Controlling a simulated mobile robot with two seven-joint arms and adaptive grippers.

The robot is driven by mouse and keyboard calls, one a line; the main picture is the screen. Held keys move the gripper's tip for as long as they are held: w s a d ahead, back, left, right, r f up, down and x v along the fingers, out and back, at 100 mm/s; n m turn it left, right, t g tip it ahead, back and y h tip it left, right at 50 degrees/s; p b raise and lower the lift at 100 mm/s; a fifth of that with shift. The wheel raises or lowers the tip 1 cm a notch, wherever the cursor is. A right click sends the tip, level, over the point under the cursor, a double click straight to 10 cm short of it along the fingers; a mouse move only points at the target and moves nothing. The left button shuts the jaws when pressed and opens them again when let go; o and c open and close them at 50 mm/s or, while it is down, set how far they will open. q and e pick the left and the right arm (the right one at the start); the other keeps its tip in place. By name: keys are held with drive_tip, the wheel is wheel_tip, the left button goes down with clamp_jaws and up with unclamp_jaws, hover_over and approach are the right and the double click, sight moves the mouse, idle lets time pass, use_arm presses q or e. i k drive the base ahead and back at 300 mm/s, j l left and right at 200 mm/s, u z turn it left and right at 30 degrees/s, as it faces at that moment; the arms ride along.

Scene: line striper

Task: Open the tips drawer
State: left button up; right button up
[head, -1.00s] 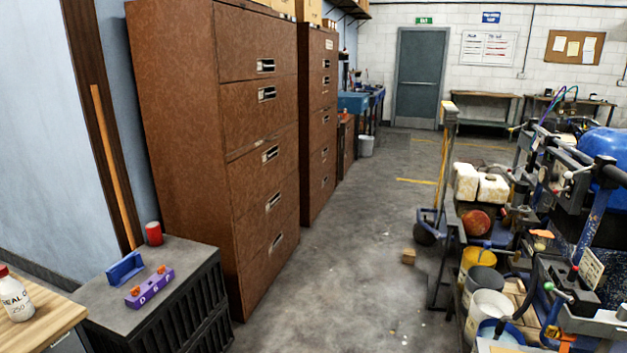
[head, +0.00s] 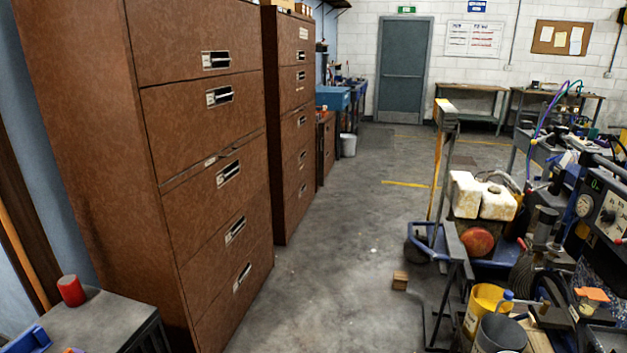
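A tall brown filing cabinet (head: 205,190) stands at the left of the head view, with several drawers stacked one above another. Each drawer has a metal handle with a label slot, such as the top drawer handle (head: 216,60) and the lowest drawer handle (head: 242,277). The labels are too small to read, so I cannot tell which drawer is the tips drawer. Neither of my grippers shows.
A grey-topped black crate (head: 100,320) with a red can (head: 71,290) stands at the lower left, beside the near cabinet. The right side is crowded by a machine with white jugs (head: 482,196) and buckets (head: 500,335). A small wooden block (head: 400,280) lies on the floor. The grey aisle (head: 335,250) is mostly clear.

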sight(195, 210)
drive_tip(key=i, duration=1.45)
drive_tip(key=i+u, duration=0.1)
drive_tip(key=i, duration=0.6)
drive_tip(key=i+l+u, duration=0.15)
drive_tip(key=i, duration=0.55)
drive_tip(key=i+u, duration=0.15)
drive_tip(key=k+l, duration=0.05)
